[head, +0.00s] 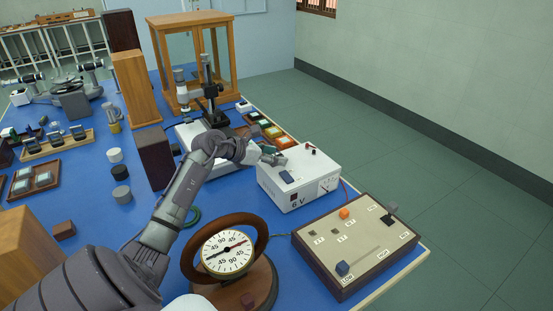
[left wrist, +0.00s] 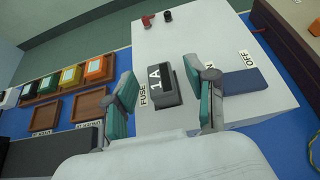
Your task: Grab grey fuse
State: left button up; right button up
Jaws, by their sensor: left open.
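The grey fuse (left wrist: 163,86), marked 1A, sits on the top of the white power supply box beside the label FUSE. My left gripper (left wrist: 166,100) is open, with its teal fingers on either side of the fuse and apart from it in the left wrist view. In the head view, my left gripper (head: 270,154) is over the back left part of the white box (head: 305,185), marked 6 V; the fuse cannot be made out clearly there. My right gripper is not in view.
A dark blue switch (left wrist: 242,80) lies beside the right finger, near the label OFF. Red (left wrist: 147,20) and black terminals stand at the box's far edge. Coloured blocks (left wrist: 70,76) and wooden trays lie to the left. A round dial meter (head: 228,253) and a control panel (head: 355,250) stand in front.

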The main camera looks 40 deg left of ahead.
pick_arm(q)
jog(key=shift+w+d+f, duration=0.15)
jog(key=shift+w+f, duration=0.1)
jog(key=shift+w, duration=0.2)
jog(key=shift+s, duration=0.1)
jog(key=c, duration=1.1)
grip_shut()
jog(key=shift+r, duration=0.1)
